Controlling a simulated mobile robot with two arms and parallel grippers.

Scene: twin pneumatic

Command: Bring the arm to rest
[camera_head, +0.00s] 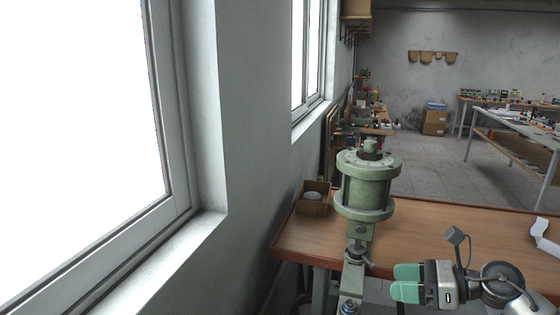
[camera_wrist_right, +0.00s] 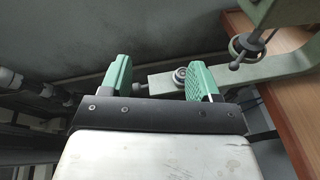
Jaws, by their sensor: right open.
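My right gripper (camera_head: 406,283) comes in from the lower right in the head view, with green finger pads. In the right wrist view its two green fingers (camera_wrist_right: 160,80) stand apart with nothing held between them. A green pneumatic press (camera_head: 366,185) with a round cylinder stands at the edge of the wooden bench, just left of and beyond the gripper. Its lower arm (camera_wrist_right: 160,84) shows past the fingertips in the right wrist view; whether they touch it I cannot tell. My left gripper is not in view.
The wooden bench (camera_head: 445,224) runs across the front. A small cardboard box (camera_head: 313,203) sits left of the press, near the wall and window. A white piece (camera_head: 543,238) lies at the bench's right. Other tables (camera_head: 512,135) stand farther back, with open floor between.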

